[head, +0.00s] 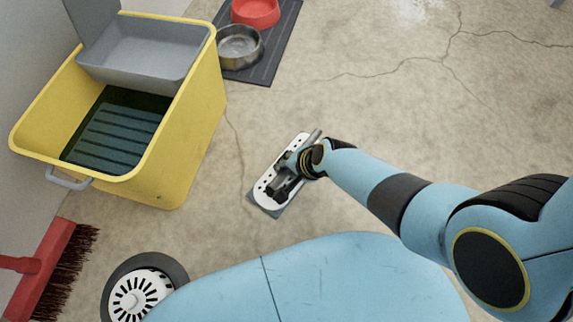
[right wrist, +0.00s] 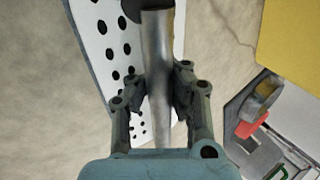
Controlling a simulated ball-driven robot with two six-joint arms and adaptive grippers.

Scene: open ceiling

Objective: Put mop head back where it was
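The mop head (head: 267,198) is a long white plate with dark holes over a grey pad, at the middle of the head view. It lies flat on or just above the concrete floor; I cannot tell which. In the right wrist view its holed plate (right wrist: 95,22) shows behind a grey metal tube (right wrist: 160,60). My right gripper (head: 292,167) is at the mop head, and its two fingers (right wrist: 160,100) are closed against both sides of the tube. Part of the plate is hidden by the gripper. My left gripper is out of view.
A yellow mop bucket (head: 190,150) with a grey wringer (head: 140,60) stands left. A metal bowl (head: 240,47) and red bowl (head: 256,12) sit on a dark mat (head: 270,62). A red broom (head: 52,270) and round white slotted disc (head: 140,293) are lower left. Floor beyond the mop head is clear.

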